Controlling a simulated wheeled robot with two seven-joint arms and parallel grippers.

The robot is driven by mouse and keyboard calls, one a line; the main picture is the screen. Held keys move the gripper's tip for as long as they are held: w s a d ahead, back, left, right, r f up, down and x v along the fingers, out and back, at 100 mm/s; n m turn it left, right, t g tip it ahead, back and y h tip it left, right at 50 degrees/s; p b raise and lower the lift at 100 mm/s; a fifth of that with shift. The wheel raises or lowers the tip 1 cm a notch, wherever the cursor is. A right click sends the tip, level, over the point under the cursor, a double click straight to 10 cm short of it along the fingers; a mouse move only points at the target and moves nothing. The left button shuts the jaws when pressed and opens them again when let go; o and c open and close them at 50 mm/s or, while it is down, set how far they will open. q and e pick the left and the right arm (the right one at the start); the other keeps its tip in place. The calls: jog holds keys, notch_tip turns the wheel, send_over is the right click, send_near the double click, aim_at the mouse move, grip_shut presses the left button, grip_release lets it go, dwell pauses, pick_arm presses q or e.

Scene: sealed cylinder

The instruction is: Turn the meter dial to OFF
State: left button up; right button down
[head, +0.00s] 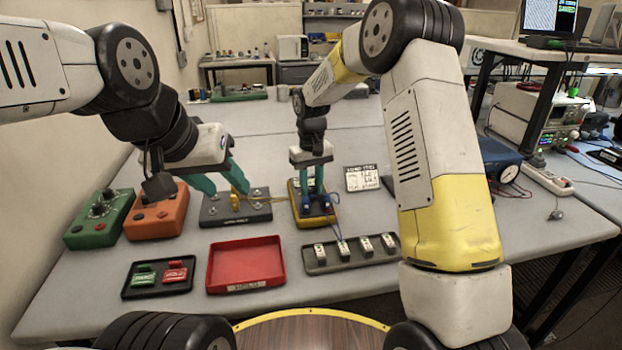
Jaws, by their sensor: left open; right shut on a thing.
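The yellow meter (298,212) lies on the bench near the middle, with blue plugs (306,205) at its near end and leads attached. My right gripper (312,192) points straight down over the meter, its teal fingers close together and shut at the dial. The fingers hide the dial, so its setting cannot be read. My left gripper (228,192) is open, its teal fingers spread above a dark terminal block (218,215). A yellow plug or lead (237,201) shows on the block between the fingers; contact cannot be told.
A green box (90,232) and an orange box (157,224) stand at the left. In front are a black tray (158,292), an empty red tray (245,265) and a grey rack (330,266) of several white pieces. A printed card (359,178) stands behind. The far bench is mostly clear.

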aim_at(312, 189)
jog(key=n, duration=0.7)
jog(key=shift+w+r, duration=0.1)
jog(key=shift+w, duration=0.05)
dwell(0.4)
jog(key=c, duration=1.1)
grip_release()
jog(key=shift+r, duration=3.85)
